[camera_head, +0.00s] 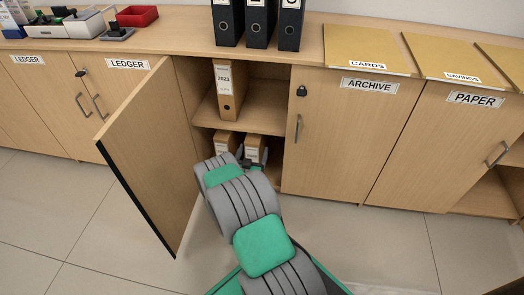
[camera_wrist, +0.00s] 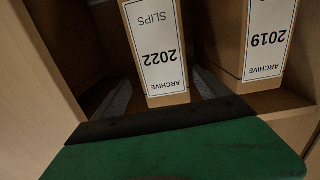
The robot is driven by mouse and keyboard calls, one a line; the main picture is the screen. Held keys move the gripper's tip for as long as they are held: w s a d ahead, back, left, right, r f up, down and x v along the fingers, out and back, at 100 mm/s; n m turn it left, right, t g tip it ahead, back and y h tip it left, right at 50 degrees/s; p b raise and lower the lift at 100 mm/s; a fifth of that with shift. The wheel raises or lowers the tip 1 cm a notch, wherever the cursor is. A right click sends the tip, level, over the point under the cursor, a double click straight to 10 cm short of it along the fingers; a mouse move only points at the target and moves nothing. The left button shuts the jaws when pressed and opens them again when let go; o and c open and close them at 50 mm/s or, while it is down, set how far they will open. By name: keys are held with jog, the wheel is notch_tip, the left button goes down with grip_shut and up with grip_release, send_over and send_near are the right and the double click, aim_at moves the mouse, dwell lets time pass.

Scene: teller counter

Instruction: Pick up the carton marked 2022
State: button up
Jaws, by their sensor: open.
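The carton marked 2022 (camera_wrist: 160,50) stands in the cupboard's lower compartment; its white label reads upside down in the wrist view. In the head view it appears as the right-hand carton (camera_head: 254,146) on the lower level, partly hidden by my arm, its label too small to read. My gripper (camera_wrist: 162,82) is open, with one grey finger to each side of the carton's near end; contact cannot be made out. In the head view my gripper (camera_head: 250,163) is mostly hidden behind my arm.
A carton marked 2019 (camera_wrist: 266,42) stands close beside it. A carton marked 2021 (camera_head: 229,90) stands on the shelf (camera_head: 262,115) above. The open cupboard door (camera_head: 150,150) juts out left of my arm; the closed ARCHIVE door (camera_head: 340,135) is at right. Black binders (camera_head: 258,22) stand on the counter.

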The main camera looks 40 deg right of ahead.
jog(key=shift+w+d+f, duration=0.15)
jog(key=shift+d+f, duration=0.05)
jog(key=shift+f, duration=0.05)
jog(key=b+x, duration=0.1)
jog(key=x, duration=0.2)
jog(key=b+x, duration=0.2)
jog(key=x, duration=0.2)
jog(key=shift+w+b, duration=0.3)
jog(key=shift+w, duration=0.2)
grip_shut()
jog(key=shift+r, duration=0.25)
